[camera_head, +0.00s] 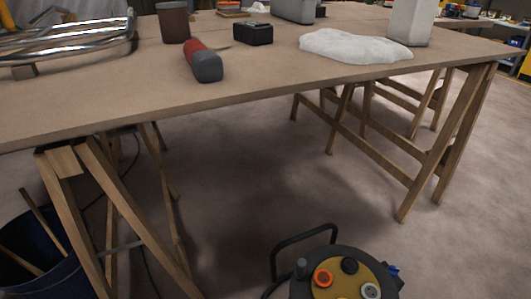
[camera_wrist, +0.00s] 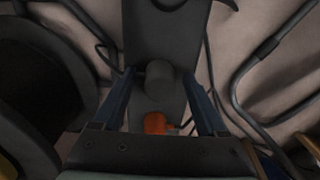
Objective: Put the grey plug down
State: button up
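In the wrist view my gripper (camera_wrist: 158,72) has its two blue-grey fingers on either side of a dark grey, roughly cylindrical piece, which I take to be the grey plug (camera_wrist: 158,82). The plug is centred between the fingertips, and the fingers look closed on it, though the contact is dim. An orange piece (camera_wrist: 155,122) shows just below it, nearer the palm in the picture. A dark grey panel lies behind. My gripper does not show in the head view.
A long worktable (camera_head: 270,80) on wooden trestles holds a red and grey cylinder (camera_head: 203,62), a brown cup (camera_head: 173,22), a small black box (camera_head: 253,33) and a white heap (camera_head: 352,46). Its front is clear. A cable reel (camera_head: 340,285) and blue bin (camera_head: 40,250) stand on the floor.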

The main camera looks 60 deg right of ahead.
notch_tip(320, 180, up, 13)
jog(key=p, duration=0.8)
jog(key=shift+f, duration=0.15)
